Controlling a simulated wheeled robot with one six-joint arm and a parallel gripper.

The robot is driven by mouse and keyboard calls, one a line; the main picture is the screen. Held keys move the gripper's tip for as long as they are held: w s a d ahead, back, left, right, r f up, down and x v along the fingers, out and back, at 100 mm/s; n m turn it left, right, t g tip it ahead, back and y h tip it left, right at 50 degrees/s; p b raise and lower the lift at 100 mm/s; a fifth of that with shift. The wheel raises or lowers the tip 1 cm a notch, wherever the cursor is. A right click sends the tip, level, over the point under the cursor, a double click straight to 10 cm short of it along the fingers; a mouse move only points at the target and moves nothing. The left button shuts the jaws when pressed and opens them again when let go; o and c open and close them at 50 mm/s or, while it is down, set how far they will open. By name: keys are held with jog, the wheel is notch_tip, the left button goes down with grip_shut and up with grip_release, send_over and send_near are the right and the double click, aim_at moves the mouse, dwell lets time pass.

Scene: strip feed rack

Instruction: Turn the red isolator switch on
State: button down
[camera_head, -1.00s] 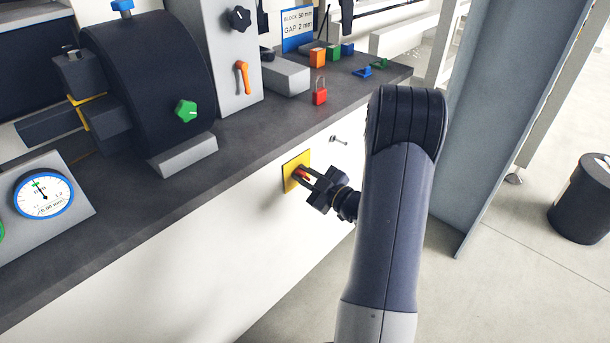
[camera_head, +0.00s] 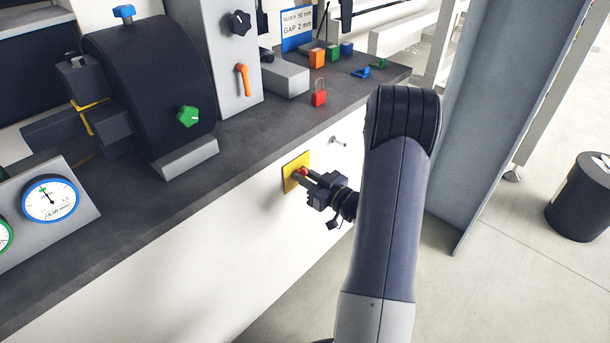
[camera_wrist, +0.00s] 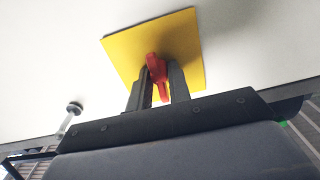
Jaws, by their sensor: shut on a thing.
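The red isolator switch (camera_wrist: 154,68) sits on a yellow square plate (camera_wrist: 120,48) on the white front panel below the bench top. In the head view the plate (camera_head: 290,182) shows with the red handle (camera_head: 303,171) at its right part. My gripper (camera_head: 302,176) reaches the plate from the right. In the wrist view my gripper (camera_wrist: 157,88) has its two dark fingers on either side of the red handle, shut on it. Part of the handle is hidden between the fingers. In the wrist view, the plate looks tilted.
A small metal key-like fitting (camera_head: 338,141) sticks out of the panel to the right of the plate. A red padlock (camera_head: 319,93) stands on the bench top (camera_head: 250,130) above. A grey post (camera_head: 490,120) stands right of my arm.

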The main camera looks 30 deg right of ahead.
dwell(0.3)
jog(key=c, duration=1.6)
grip_release()
jog(key=shift+o, duration=0.2)
jog(key=v, duration=1)
jog(key=shift+s+p, duration=0.4)
jog(key=shift+p, duration=0.05)
jog(key=shift+d, duration=0.15)
jog(key=b+x, duration=0.1)
jog(key=x, duration=1)
jog(key=shift+s, duration=0.1)
